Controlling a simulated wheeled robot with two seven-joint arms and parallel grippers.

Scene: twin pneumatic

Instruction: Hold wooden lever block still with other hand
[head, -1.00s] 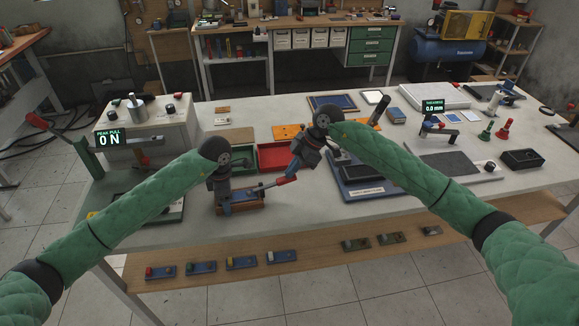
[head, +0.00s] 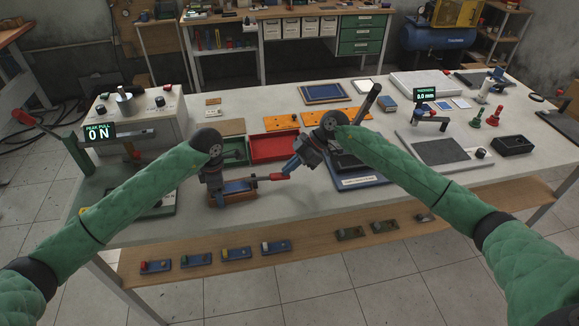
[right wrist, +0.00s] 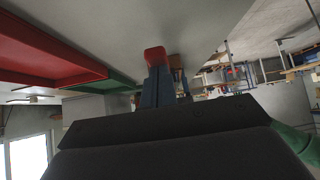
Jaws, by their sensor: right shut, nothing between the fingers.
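The wooden lever block (head: 238,198) sits near the table's front edge, with a blue top and a metal lever ending in a red handle (head: 279,176) that points right. My left gripper (head: 217,199) is at the block's left end; whether its fingers are closed on it is hidden. My right gripper (head: 289,170) is shut and empty, its fingertips close to the red handle. In the right wrist view, the red handle (right wrist: 155,56) shows just past the blue fingers; whether they touch cannot be told.
Behind the block lie a red tray (head: 273,158) and a green tray (head: 236,160). A dark blue board (head: 362,182) is right of my right gripper. The pull gauge (head: 100,131) reads 0 N. Several small blocks rest on the wooden shelf (head: 300,254) below.

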